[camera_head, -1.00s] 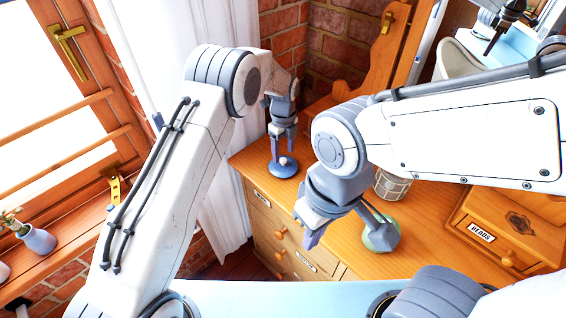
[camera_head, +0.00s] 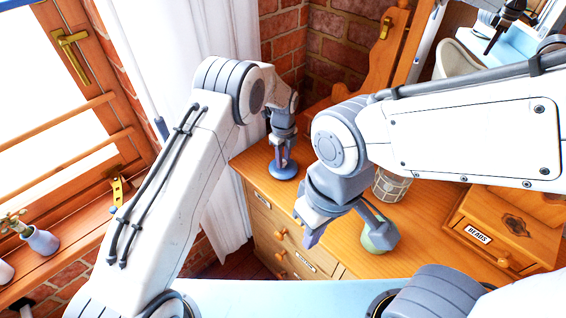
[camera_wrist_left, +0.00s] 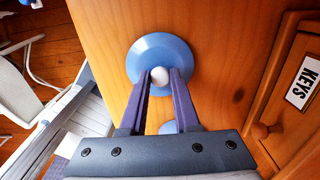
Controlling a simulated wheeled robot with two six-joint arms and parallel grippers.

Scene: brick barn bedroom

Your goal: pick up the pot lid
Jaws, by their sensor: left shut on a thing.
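The pot lid (camera_head: 284,172) is a shallow blue disc with a round white knob. It is at the left end of the wooden dresser top, near the edge. My left gripper (camera_head: 283,160) points down from above, shut on the lid's knob. In the left wrist view, the lid (camera_wrist_left: 146,50) lies beyond my left fingers (camera_wrist_left: 160,80), with the white knob between their tips. I cannot tell whether the lid touches the wood. My right gripper (camera_head: 345,238) has its fingers spread wide, with no thing visible between them.
A green rounded vessel (camera_head: 378,240) stands by one right finger, partly hidden. A wire-patterned cup (camera_head: 391,186) is behind my right arm. A small drawer box labelled BEADS (camera_head: 500,228) stands at right. Brick wall (camera_head: 345,45) and white curtain (camera_head: 170,60) border the dresser.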

